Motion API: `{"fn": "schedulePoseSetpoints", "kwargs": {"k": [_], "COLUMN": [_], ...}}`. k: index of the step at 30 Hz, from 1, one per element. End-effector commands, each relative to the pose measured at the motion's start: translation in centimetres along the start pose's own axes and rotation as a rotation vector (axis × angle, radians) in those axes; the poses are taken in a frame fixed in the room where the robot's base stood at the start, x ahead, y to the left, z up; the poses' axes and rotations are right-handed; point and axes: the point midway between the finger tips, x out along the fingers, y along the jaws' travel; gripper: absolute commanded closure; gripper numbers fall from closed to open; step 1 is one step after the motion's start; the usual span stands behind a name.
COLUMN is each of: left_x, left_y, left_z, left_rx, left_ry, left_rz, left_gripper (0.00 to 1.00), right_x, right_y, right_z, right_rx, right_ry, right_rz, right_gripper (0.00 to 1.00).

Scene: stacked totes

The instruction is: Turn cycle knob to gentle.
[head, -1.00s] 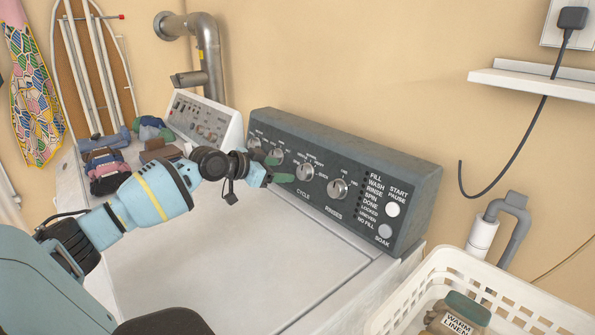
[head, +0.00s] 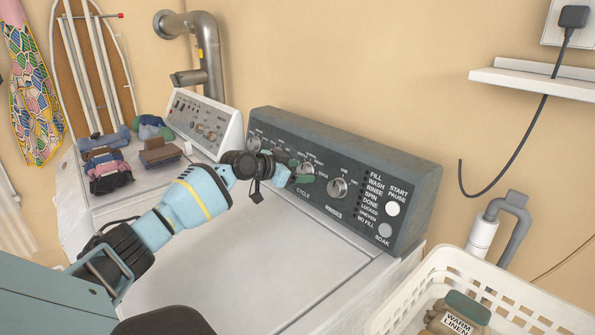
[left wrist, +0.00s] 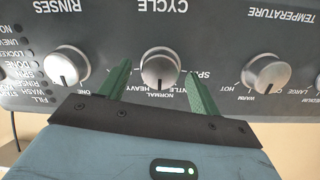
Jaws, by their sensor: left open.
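The dark control panel (head: 400,165) stands at the back of the white washer. Its cycle knob (head: 306,167) is silver and partly covered by my left gripper (head: 300,171) in the head view. In the left wrist view, upside down, the cycle knob (left wrist: 160,72) sits between the two green fingers of the open left gripper (left wrist: 158,69), one on each side. I cannot tell whether either finger touches it. The knob's mark appears to point at NORMAL; the gentle label beside it is partly hidden by a finger. My right gripper is not in view.
The rinses knob (left wrist: 68,66) and temperature knob (left wrist: 268,75) flank the cycle knob. The washer lid (head: 230,265) is clear. A white laundry basket (head: 440,270) stands at the front right. Folded clothes (head: 105,170) lie at the left.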

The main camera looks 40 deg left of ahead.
Motion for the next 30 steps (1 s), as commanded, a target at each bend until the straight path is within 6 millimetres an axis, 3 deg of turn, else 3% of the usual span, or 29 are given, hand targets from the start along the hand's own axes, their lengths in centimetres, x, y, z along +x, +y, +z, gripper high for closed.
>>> {"fn": "schedulePoseSetpoints", "kwargs": {"k": [5,15,30], "left_x": [0.0,-0.02,-0.07], "left_y": [0.0,0.0,-0.09], "left_z": [0.0,-0.01,-0.13], "left_rx": [0.0,0.0,-0.146], "left_ry": [0.0,0.0,0.01], "left_rz": [0.0,0.0,0.017], "left_gripper": [0.36,0.8,0.81], "right_x": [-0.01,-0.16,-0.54], "right_y": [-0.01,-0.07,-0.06], "right_z": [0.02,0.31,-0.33], "right_rx": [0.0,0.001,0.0], "right_ry": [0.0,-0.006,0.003], "right_rz": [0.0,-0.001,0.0], "right_gripper": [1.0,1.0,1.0]}}
